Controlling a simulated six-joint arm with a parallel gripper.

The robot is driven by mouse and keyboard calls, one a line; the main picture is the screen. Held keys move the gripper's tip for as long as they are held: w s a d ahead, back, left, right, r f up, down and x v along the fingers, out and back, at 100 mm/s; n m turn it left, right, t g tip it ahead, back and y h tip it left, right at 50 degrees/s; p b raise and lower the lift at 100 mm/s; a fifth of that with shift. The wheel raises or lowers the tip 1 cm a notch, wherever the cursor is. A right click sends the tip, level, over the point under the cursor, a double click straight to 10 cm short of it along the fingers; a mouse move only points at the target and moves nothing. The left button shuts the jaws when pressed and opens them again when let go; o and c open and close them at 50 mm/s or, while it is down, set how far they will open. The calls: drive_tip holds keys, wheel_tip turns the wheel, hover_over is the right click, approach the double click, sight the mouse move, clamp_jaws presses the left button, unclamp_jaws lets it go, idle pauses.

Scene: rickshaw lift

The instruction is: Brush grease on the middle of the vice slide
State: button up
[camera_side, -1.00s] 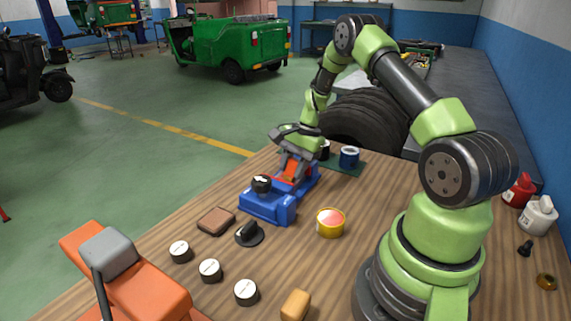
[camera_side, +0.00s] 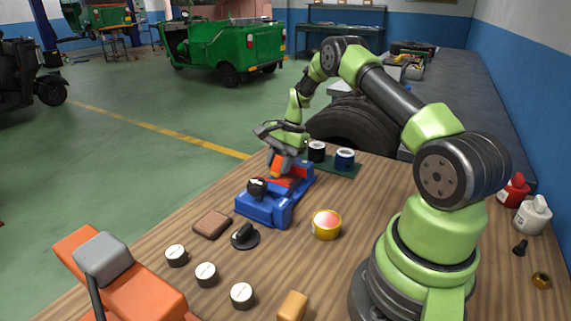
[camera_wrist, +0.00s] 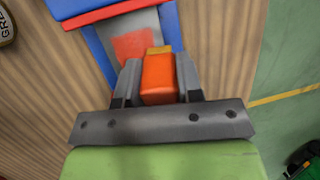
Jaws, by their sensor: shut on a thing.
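The blue vice (camera_side: 262,208) stands on the wooden bench, with its black knob on the near end. Its grey slide (camera_wrist: 148,24) carries a red patch (camera_wrist: 133,44) in the wrist view. My gripper (camera_side: 281,163) is over the far part of the vice. In the wrist view my gripper (camera_wrist: 158,80) is shut on an orange block-like handle (camera_wrist: 159,78) with a tan end, apparently the brush. That tan end lies close to the red patch; I cannot tell whether it touches. The bristles are not clearly visible.
A yellow tin (camera_side: 326,225) with pink contents stands right of the vice. A brown block (camera_side: 212,224), a black knob (camera_side: 244,236) and several white-topped discs lie in front. Bench surface is clear between them.

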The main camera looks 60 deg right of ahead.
drive_tip(key=s, duration=0.5)
wheel_tip(320, 180, up, 8)
idle(0.7)
idle(0.3)
